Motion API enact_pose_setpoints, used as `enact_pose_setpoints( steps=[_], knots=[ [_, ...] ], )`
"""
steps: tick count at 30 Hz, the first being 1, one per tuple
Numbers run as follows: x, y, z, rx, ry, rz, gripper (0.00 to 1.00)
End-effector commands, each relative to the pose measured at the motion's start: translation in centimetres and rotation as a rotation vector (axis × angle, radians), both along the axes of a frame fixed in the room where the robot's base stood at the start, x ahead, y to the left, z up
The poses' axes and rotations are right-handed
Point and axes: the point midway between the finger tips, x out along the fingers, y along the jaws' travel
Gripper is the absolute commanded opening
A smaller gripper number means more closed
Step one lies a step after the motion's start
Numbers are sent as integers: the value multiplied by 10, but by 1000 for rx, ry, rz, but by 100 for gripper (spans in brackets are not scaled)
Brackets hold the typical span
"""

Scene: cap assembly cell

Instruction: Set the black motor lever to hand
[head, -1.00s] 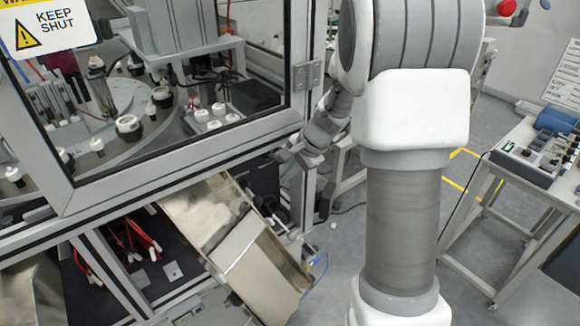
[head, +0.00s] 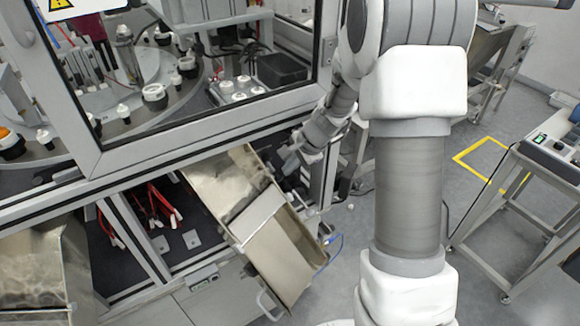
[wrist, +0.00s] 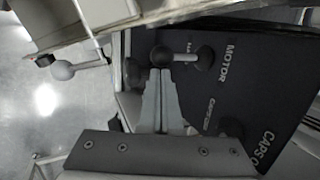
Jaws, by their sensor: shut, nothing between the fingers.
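The black motor lever shows in the wrist view as a dark ball knob (wrist: 162,57) on a short pale rod running right to a round hub (wrist: 204,57). It sits on a dark panel (wrist: 262,75) by the printed word MOTOR. My gripper (wrist: 162,76) is shut and empty, its fingertips right at the knob; I cannot tell whether they touch it. In the head view my gripper (head: 291,161) is small, beside the metal chute below the machine window; the lever cannot be made out there.
In the wrist view a grey ball on a rod (wrist: 62,70) sticks out at the left, below a pale metal edge. In the head view the chute (head: 275,245) slopes beside my gripper. A bench (head: 545,165) stands at the right, with open floor between.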

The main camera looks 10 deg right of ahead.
Motion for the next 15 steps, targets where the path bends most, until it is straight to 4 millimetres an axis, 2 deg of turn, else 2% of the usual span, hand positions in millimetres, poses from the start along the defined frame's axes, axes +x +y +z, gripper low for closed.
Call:
enact_pose_setpoints(
  steps=[15],
  knots=[
    [-1,-1,-15,34,-96,-3,0]
  ],
)
